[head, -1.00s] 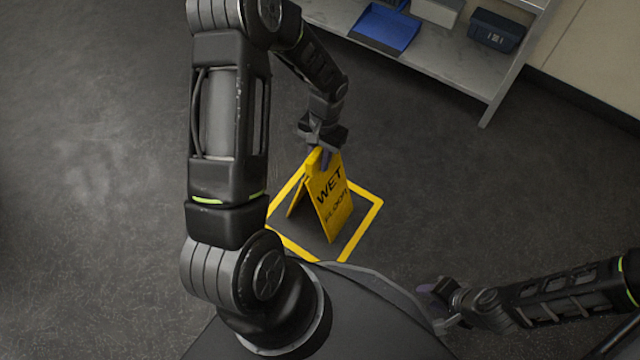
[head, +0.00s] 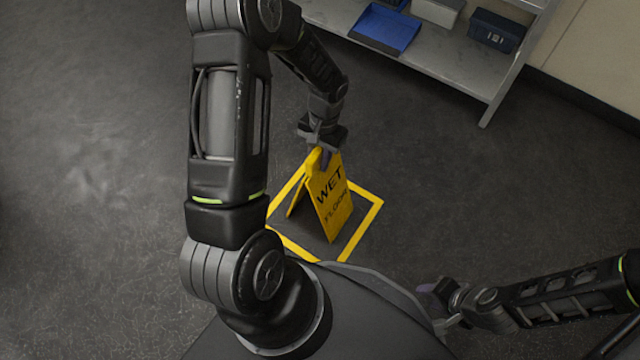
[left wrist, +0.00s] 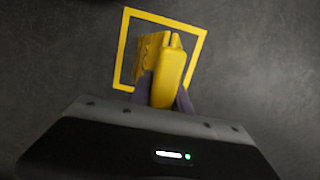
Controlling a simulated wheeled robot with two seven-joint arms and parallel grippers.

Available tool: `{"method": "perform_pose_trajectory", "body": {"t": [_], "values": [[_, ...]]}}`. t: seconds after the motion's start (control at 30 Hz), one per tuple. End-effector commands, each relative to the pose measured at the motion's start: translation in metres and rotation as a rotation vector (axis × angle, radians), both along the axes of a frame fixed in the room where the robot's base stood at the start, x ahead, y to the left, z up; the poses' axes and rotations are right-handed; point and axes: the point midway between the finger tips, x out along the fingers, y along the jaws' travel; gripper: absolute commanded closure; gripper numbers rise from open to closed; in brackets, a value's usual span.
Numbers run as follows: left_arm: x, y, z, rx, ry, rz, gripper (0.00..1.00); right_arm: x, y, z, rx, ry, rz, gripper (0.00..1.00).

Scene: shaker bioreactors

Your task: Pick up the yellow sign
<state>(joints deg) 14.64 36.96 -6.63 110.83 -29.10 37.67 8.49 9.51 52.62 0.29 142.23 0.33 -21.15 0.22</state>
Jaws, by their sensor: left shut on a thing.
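The yellow sign (head: 330,200) is a folding A-frame with "WET FLOOR" on its face. It stands upright inside a yellow taped square (head: 369,219) on the dark floor. My left gripper (head: 322,156) is at the sign's top edge, shut on it. In the left wrist view, the two fingers (left wrist: 163,94) sit on either side of the sign's top (left wrist: 168,77). My right gripper (head: 432,303) is low at the right, away from the sign; its fingers are too small and dark to read.
A grey shelf unit (head: 440,68) stands at the back right. The floor around the taped square is clear.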

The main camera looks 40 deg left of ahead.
Motion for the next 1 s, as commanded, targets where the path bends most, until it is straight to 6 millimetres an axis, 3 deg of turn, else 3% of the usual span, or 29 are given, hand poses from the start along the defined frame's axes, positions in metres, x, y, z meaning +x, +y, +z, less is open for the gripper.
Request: {"method": "perform_pose_trajectory", "body": {"t": [0.3,0.47,0.8,1.0], "values": [[0.000,0.000,0.001,0.000,-0.001,0.000,1.00,0.000,0.000,0.001,0.000,0.000,0.000,0.64],[0.001,0.000,0.013,0.000,-0.001,0.000,1.00,0.000,0.000,0.007,0.000,0.001,0.000,0.64],[0.001,0.000,0.076,0.001,-0.004,0.000,1.00,-0.005,0.004,0.032,0.007,0.011,0.011,0.64],[0.001,0.000,0.102,0.000,-0.003,0.000,1.00,-0.008,0.006,0.039,0.010,0.015,0.018,0.64]]}}
